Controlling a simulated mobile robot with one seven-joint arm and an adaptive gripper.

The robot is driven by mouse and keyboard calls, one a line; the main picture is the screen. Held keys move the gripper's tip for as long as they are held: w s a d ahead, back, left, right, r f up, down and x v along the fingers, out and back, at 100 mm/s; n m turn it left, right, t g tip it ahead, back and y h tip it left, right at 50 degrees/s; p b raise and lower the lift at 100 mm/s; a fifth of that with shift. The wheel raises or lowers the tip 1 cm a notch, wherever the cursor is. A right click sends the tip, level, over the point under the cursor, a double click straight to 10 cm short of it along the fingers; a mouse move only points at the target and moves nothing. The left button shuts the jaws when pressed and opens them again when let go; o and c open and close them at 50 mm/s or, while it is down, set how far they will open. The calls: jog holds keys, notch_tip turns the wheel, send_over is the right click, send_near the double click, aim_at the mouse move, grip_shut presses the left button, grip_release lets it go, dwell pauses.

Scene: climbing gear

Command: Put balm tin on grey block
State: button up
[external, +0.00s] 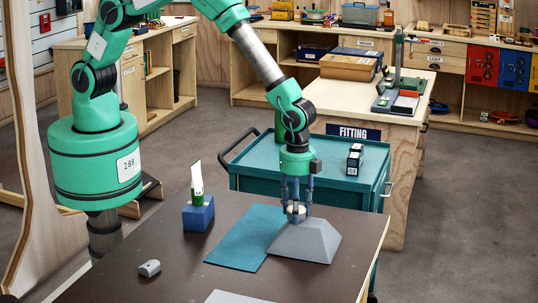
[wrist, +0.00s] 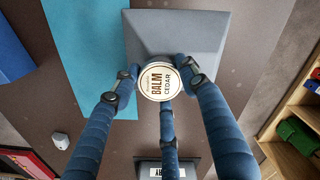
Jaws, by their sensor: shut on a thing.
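The balm tin (wrist: 160,82) is a small round tin with a cream lid lettered "BALM CEDAR". My gripper (external: 297,208) has three blue fingers pointing down and is shut on the tin (external: 296,212), with fingertips around its side in the wrist view (wrist: 160,78). The grey block (external: 308,243) is a wide block with sloping sides and a flat top on the dark table. The tin is at the block's top in the external view. In the wrist view it overlaps the near edge of the block (wrist: 175,30). I cannot tell whether they touch.
A teal mat (external: 240,238) lies left of the grey block. Beyond it, a blue block (external: 198,214) bears a white and green tube (external: 197,180). A small grey rounded piece (external: 149,268) lies front left. A teal cart (external: 330,160) stands behind the table.

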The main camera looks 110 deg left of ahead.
jog(key=o, duration=1.1)
jog(key=shift+o, duration=0.2)
jog(key=shift+r, duration=0.1)
notch_tip(320, 180, up, 12)
